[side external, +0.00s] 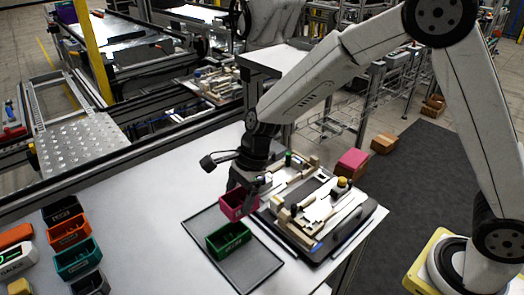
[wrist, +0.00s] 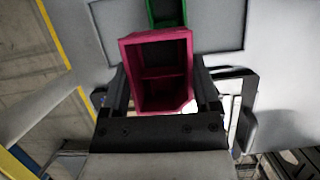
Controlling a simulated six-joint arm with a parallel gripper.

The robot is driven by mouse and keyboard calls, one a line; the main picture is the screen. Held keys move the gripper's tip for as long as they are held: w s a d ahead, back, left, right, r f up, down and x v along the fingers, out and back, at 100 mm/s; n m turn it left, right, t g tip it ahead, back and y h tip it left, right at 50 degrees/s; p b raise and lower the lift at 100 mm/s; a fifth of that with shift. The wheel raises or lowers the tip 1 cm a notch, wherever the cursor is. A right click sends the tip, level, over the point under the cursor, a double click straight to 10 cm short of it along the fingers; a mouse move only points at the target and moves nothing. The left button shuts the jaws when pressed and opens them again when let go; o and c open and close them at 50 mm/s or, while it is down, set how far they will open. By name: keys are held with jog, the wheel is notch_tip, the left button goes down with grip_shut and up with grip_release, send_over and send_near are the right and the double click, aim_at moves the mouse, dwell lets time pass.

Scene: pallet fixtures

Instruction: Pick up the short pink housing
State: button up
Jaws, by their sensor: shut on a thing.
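The short pink housing (side external: 235,205) is an open box in my gripper (side external: 243,189), held above the dark tray (side external: 257,271) near its back right edge. In the wrist view the pink housing (wrist: 160,70) sits between the two fingers of my gripper (wrist: 160,98), with its open side and an inner divider showing. My gripper is shut on it. In the side view its upper part is partly hidden by the gripper.
A green housing (side external: 228,239) lies in the tray, just in front of the pink one. The pallet fixture (side external: 318,206) stands close on the right. Black, orange (side external: 69,229) and teal bins (side external: 77,258) line the table's left. The table (side external: 140,200) is clear between.

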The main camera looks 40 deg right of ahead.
jog(key=shift+s+d+r, duration=0.25)
jog(key=shift+s+r, duration=0.1)
jog(key=shift+s, duration=0.4)
jog(key=shift+s+d+r, duration=0.25)
jog(key=shift+s+r, duration=0.1)
jog(key=shift+s, duration=0.4)
jog(key=shift+w, duration=0.1)
send_over(281, 177)
jog(key=d, duration=0.2)
jog(key=shift+a, duration=0.15)
jog(key=shift+f, duration=0.15)
jog(key=shift+f, duration=3.65)
jog(key=shift+f, duration=1.05)
